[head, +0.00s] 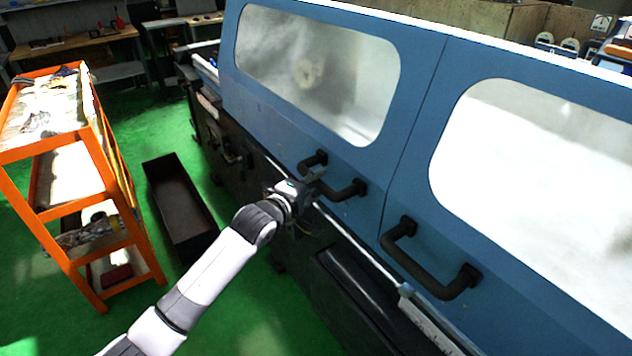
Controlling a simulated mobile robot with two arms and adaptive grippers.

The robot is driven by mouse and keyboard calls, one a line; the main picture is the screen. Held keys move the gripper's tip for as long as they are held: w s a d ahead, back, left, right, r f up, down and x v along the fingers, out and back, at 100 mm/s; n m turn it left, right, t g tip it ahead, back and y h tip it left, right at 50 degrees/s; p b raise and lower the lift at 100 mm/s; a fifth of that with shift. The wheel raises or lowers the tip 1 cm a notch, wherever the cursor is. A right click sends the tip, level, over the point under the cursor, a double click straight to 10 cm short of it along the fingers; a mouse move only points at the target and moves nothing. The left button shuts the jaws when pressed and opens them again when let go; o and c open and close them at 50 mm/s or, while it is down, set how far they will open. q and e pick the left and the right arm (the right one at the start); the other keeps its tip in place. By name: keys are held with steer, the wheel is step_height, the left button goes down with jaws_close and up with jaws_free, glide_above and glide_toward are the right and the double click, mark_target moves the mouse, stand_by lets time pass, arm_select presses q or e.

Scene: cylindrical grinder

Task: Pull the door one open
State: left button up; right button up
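The blue machine has two doors side by side, and I cannot tell from the picture which is door one. The left door (275,95) has a clouded window and a black bar handle (345,192). The right door (425,180) has a brighter window and its own black handle (428,268). Both doors look closed, meeting at a narrow seam. My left gripper (314,178) is at the left door's handle, overlapping its left part. Its fingers are small and partly hidden, so contact and opening are unclear. My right gripper is out of view.
An orange shelf cart (130,225) stands at the left on the green floor. A long dark open bin (178,200) lies between the cart and the machine. The machine's dark lower body (340,275) juts out below the doors. Workbenches (75,42) stand at the back left.

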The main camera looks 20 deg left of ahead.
arm_select(q)
jaws_close()
steer(key=shift+a, duration=0.1)
stand_by(0.4)
